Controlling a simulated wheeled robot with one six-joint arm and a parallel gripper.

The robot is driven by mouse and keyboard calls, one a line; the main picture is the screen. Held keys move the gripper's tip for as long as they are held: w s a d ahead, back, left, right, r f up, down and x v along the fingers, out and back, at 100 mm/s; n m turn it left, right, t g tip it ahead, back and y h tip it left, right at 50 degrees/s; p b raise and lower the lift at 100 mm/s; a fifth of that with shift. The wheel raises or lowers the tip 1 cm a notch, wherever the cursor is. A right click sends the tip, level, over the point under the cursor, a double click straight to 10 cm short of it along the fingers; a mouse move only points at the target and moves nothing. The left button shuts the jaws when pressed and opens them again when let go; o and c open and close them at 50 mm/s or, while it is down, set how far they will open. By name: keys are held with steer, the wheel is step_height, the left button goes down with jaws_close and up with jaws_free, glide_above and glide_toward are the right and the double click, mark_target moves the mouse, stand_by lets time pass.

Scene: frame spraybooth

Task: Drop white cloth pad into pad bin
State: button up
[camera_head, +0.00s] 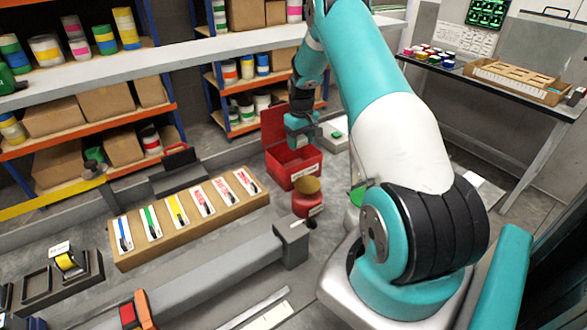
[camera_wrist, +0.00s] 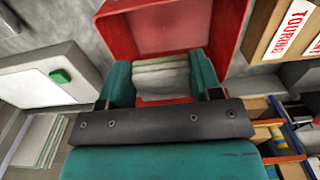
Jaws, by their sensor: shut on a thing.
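My gripper (camera_head: 302,137) is over the open red bin (camera_head: 292,168), whose lid (camera_head: 272,122) stands up at the back. In the wrist view my gripper (camera_wrist: 163,82) is shut on a white cloth pad (camera_wrist: 162,77), which looks folded in layers between the two teal fingers. The red bin (camera_wrist: 238,18) lies beyond and around the pad in that view, its inside showing above it. The pad cannot be made out in the head view. How far the pad is above the bin floor is hard to tell.
A white box with a green button (camera_wrist: 35,88) is beside the bin. A red can with a brownish top (camera_head: 308,200) stands in front of it. A board of tool cards (camera_head: 190,217) lies to the left. Shelves with cartons (camera_head: 122,142) stand behind.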

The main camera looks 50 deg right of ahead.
mark_target(301, 146)
steer(key=shift+f+b, duration=0.6)
steer(key=shift+f, duration=0.9)
steer(key=shift+s, duration=0.1)
steer(key=o, duration=0.9)
step_height(301, 146, up, 18)
steer(key=b, duration=0.4)
steer(key=shift+f, duration=0.25)
